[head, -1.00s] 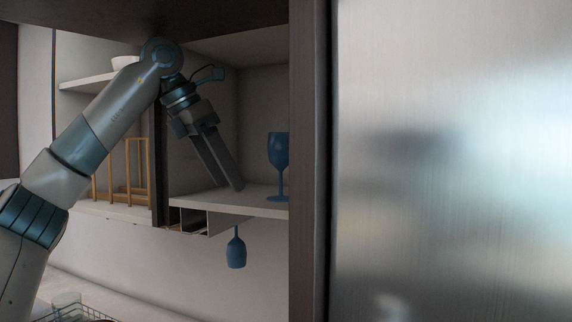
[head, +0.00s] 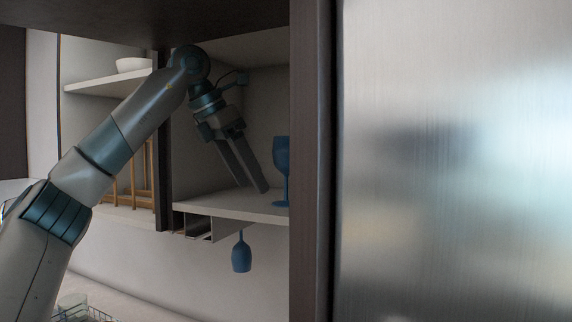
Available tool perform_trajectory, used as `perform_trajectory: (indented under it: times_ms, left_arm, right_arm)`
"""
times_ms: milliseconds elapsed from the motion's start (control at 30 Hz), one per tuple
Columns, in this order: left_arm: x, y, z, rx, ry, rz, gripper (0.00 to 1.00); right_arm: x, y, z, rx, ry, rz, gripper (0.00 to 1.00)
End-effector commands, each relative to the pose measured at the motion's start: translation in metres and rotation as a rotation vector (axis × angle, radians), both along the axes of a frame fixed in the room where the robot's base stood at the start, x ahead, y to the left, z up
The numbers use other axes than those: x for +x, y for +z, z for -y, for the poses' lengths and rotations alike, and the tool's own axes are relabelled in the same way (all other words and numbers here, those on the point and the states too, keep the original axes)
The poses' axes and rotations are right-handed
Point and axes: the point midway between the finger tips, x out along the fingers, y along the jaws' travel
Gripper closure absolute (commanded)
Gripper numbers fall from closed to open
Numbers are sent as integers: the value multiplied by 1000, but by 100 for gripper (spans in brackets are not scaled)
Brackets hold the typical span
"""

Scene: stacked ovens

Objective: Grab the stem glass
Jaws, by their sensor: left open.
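A blue stem glass (head: 282,160) stands upright on the cupboard shelf (head: 225,206). Its right side is partly hidden by the dark cabinet edge. A second blue stem glass (head: 241,256) hangs upside down under the shelf. My left gripper (head: 257,190) is inside the cupboard, just left of the standing glass, its fingers pointing down and to the right. It is open with nothing between its fingers, and the tips are near the shelf surface, apart from the glass. My right gripper is not in view.
A dark vertical panel (head: 310,160) and a large brushed metal surface (head: 450,160) close off the right. A dark divider (head: 163,180) stands left of my gripper. A white bowl (head: 133,65) sits on an upper left shelf. A wire rack (head: 85,314) is at the bottom left.

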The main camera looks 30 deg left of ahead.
Motion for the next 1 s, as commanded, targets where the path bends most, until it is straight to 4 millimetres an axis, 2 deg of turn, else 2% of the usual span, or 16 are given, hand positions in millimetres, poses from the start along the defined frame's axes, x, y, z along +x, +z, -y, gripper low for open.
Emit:
perform_trajectory:
  times_ms: [100,300,767,1000]
  left_arm:
    - [17,3,11,0,-1,-3,36]
    - [35,1,20,1,1,-2,36]
    - [39,1,23,1,0,-2,36]
    - [61,3,36,1,-1,-4,36]
  right_arm:
    - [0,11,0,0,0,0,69]
    - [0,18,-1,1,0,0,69]
    - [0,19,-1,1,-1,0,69]
    - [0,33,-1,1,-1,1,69]
